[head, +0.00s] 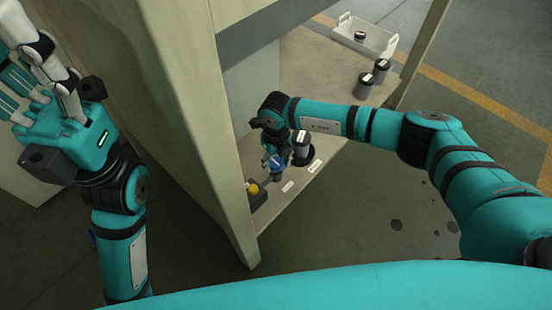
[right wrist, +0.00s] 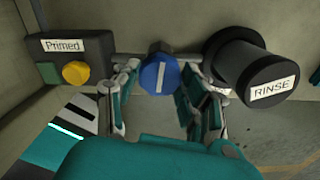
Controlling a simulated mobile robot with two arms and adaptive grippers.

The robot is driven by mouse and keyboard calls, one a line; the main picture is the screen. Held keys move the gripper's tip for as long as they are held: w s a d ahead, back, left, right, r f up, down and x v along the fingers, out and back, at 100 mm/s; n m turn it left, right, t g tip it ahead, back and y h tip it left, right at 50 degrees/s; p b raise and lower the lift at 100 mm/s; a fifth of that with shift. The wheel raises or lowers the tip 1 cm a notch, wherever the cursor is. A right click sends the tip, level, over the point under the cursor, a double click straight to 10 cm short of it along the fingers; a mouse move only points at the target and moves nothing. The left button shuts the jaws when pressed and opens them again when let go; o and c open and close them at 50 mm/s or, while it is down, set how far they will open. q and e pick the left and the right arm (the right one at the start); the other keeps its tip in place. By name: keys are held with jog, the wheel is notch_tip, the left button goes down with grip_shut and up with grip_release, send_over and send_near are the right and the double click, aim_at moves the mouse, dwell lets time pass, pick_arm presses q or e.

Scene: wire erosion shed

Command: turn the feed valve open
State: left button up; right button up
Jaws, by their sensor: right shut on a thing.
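The feed valve appears as a blue knob (right wrist: 159,76) with a white line on its face, near upright in the right wrist view. It also shows small in the head view (head: 276,164), low inside the cabinet opening. My right gripper (right wrist: 157,82) is shut on the blue knob, with one finger on each side of it. In the head view the right wrist hides part of the hold. My left gripper (head: 38,82) is raised at the upper left, away from the valve. Its fingers look spread and empty, with the tips partly cut off by the frame.
A dark box with a yellow button (right wrist: 76,73) and a "Primed" label (right wrist: 61,45) is left of the knob. A black container marked RINSE (right wrist: 252,72) stands close on the right. A cabinet post (head: 180,100) separates my arms. Dark canisters (head: 364,86) and a white tray (head: 362,36) stand farther back.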

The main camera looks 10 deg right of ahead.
aim_at(276, 163)
jog(key=shift+n, duration=0.6)
jog(key=o, duration=1.2)
notch_tip(276, 163, up, 12)
dwell(0.3)
